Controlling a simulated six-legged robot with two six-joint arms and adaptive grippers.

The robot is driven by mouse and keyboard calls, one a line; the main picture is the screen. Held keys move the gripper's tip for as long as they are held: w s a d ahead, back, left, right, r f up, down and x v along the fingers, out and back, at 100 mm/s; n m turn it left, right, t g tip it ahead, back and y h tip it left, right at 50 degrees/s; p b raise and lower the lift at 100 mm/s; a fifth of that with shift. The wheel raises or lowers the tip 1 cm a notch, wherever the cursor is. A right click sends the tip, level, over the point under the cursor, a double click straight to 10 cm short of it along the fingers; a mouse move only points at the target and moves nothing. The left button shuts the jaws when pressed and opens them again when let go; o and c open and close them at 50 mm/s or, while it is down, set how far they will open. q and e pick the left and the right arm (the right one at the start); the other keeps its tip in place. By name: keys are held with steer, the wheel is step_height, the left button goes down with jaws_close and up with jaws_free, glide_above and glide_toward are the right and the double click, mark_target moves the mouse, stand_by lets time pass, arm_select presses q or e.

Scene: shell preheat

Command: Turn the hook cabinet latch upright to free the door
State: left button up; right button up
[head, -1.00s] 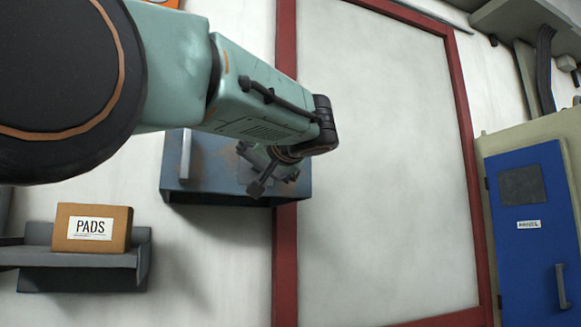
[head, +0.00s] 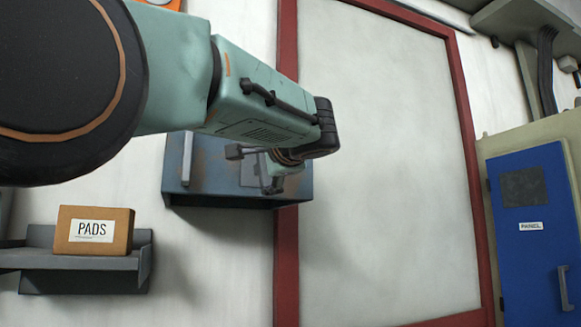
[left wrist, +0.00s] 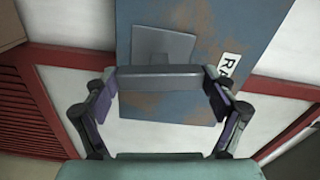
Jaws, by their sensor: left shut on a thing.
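The bar lies roughly crosswise to the label's line of letters. A grey plate (left wrist: 165,44) shows behind the bar on the rusty door (left wrist: 205,30). My right gripper is not in view.
A pale upright handle (head: 187,158) is on the cabinet's left side. A PADS box (head: 92,230) sits on a grey shelf (head: 80,262) at lower left. A blue panel door (head: 530,220) is at right.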

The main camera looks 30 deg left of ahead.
arm_select(q)
steer(key=shift+m, duration=1)
steer(key=o, duration=0.8)
steer(key=shift+c, duration=0.2)
steer(key=shift+o, duration=1.2)
steer(key=shift+d, duration=0.2)
steer(key=shift+a, duration=0.1)
